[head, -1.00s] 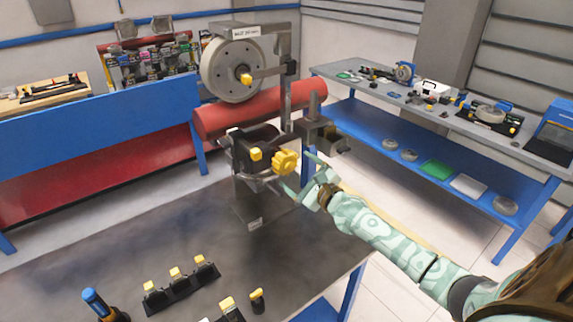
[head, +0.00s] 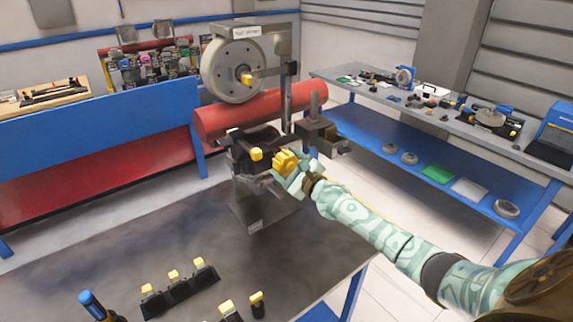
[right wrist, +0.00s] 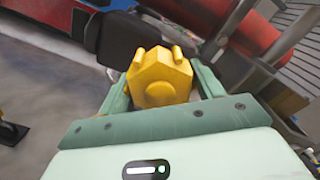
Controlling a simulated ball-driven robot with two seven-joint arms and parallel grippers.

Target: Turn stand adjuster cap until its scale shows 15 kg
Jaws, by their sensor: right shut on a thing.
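The yellow adjuster cap (head: 286,162) sits on the right side of the dark test stand (head: 257,205) on the bench. My right gripper (head: 292,168) is shut on the cap, with one finger on each side of it. The right wrist view shows the yellow lobed cap (right wrist: 159,77) between the two pale green fingers (right wrist: 161,92). The scale and its reading cannot be made out in either view. My left gripper is not in view.
A large grey wheel (head: 231,70) stands above the cap, with a red roll (head: 208,119) behind the stand. Yellow-topped black pieces (head: 179,291) and a blue-topped tool (head: 92,305) stand on the near bench. The bench's middle is clear.

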